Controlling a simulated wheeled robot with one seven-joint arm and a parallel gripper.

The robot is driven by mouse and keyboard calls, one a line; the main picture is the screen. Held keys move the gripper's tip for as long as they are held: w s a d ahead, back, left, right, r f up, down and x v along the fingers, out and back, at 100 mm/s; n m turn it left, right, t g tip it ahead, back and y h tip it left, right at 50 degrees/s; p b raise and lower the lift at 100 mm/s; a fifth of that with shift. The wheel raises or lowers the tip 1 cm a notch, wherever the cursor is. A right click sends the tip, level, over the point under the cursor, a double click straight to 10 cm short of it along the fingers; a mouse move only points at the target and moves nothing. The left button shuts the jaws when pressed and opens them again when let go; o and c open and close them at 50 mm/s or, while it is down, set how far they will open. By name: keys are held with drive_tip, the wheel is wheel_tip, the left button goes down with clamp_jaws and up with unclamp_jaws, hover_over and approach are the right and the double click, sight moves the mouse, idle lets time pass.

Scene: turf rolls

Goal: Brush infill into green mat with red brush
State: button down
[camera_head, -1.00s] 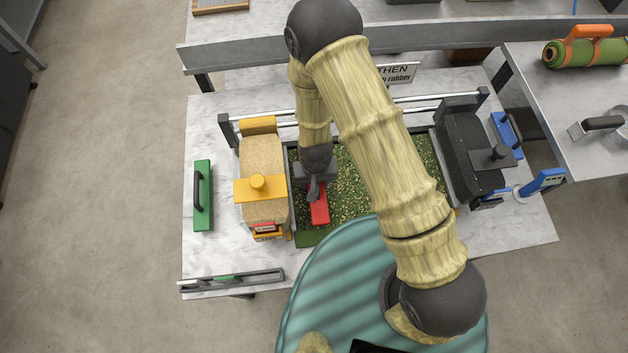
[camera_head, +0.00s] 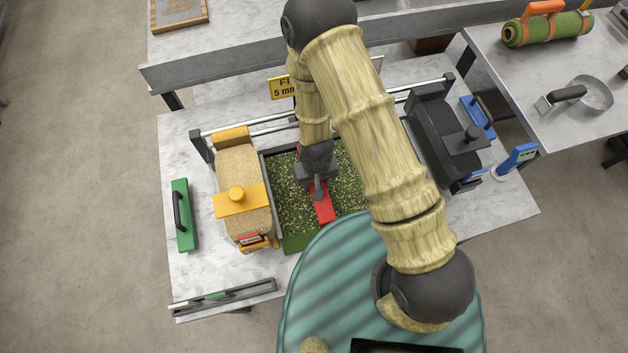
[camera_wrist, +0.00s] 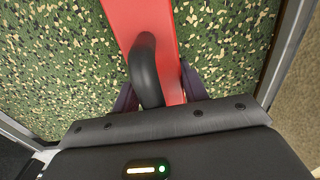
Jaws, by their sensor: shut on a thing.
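The green mat (camera_head: 294,207) lies in a dark-framed tray between two hoppers. Tan and dark granules are spread over it in the head view, and the wrist view also shows the speckled mat (camera_wrist: 225,45). A plain green strip without granules shows at its near edge. The red brush (camera_head: 325,209) lies lengthwise over the mat, and its red body with a black handle fills the middle of the wrist view (camera_wrist: 140,20). My gripper (camera_head: 318,184) is shut on the black handle. The bristles are hidden under the red body.
A tan-filled hopper with a yellow lid (camera_head: 237,195) stands left of the mat, and a black hopper (camera_head: 445,130) stands right. A green tool (camera_head: 183,215) lies at the far left. A metal rail (camera_head: 222,298) is at the front left. A rolled green mat (camera_head: 548,29) sits on the right table.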

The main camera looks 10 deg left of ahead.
sight(294, 192)
drive_tip(key=shift+a, duration=0.1)
drive_tip(key=shift+s+a, duration=0.25)
drive_tip(key=shift+a, duration=0.35)
drive_tip(key=shift+s+a, duration=0.25)
drive_tip(key=shift+a, duration=0.4)
drive_tip(key=shift+s+a, duration=0.25)
drive_tip(key=shift+a, duration=0.35)
drive_tip(key=shift+s+a, duration=0.3)
drive_tip(key=shift+a, duration=0.25)
drive_tip(key=shift+s+a, duration=0.3)
drive_tip(key=shift+a, duration=0.25)
drive_tip(key=shift+d, duration=0.1)
drive_tip(key=shift+w+d, duration=0.35)
drive_tip(key=shift+d, duration=0.35)
drive_tip(key=shift+w+d, duration=0.3)
drive_tip(key=shift+d, duration=0.4)
drive_tip(key=shift+w+d, duration=0.35)
drive_tip(key=shift+d, duration=0.35)
drive_tip(key=shift+w+d, duration=1.8)
drive_tip(key=shift+d, duration=2.4)
drive_tip(key=shift+w+d, duration=1.8)
drive_tip(key=shift+d, duration=2.35)
drive_tip(key=shift+w+d, duration=1.8)
drive_tip(key=shift+d, duration=2.4)
drive_tip(key=shift+a, duration=0.1)
